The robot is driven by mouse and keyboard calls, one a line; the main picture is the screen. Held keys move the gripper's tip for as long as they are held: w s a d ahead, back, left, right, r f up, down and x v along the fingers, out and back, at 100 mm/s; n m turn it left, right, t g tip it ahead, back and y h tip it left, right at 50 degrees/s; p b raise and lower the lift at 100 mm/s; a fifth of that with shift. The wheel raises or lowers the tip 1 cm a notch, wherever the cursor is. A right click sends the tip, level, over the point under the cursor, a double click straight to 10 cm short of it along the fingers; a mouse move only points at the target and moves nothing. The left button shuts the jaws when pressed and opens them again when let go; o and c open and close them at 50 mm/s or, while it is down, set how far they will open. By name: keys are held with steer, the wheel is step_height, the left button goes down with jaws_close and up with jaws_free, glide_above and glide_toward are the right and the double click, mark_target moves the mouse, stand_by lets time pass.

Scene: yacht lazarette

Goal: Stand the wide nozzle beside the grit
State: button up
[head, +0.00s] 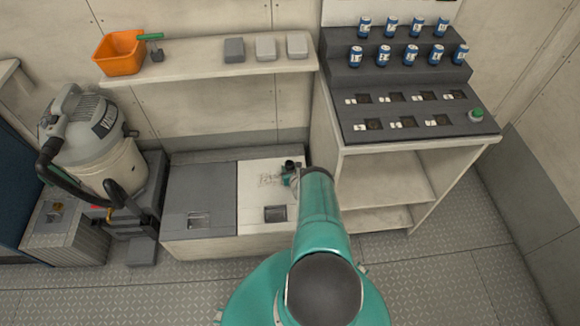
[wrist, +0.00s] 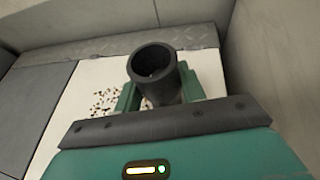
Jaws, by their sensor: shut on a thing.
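The wide nozzle is a dark tube with an open round mouth (wrist: 153,66), seen in the wrist view between my fingers. My gripper (wrist: 158,95) is shut on it. In the head view the nozzle (head: 289,164) shows small and dark above my gripper (head: 289,179), over the white locker lid (head: 253,203). The grit is a patch of brown specks (wrist: 103,101) on the white lid, left of the nozzle. It shows faintly in the head view (head: 268,181). The nozzle's lower end is hidden, so I cannot tell whether it touches the lid.
A grey lid (head: 200,190) adjoins the white one on the left. A vacuum (head: 98,140) stands further left. A shelf (head: 210,70) above carries an orange bin (head: 120,54) and grey blocks. A stand with blue cans (head: 408,60) is at the right, its cabinet wall close to my gripper.

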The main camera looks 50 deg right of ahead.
steer(key=shift+d+f, duration=0.1)
steer(key=shift+f, duration=0.1)
steer(key=shift+r, duration=0.25)
steer(key=o, duration=1.1)
steer(key=shift+f, duration=0.15)
steer(key=shift+s+a, duration=0.15)
steer(key=shift+a, duration=0.05)
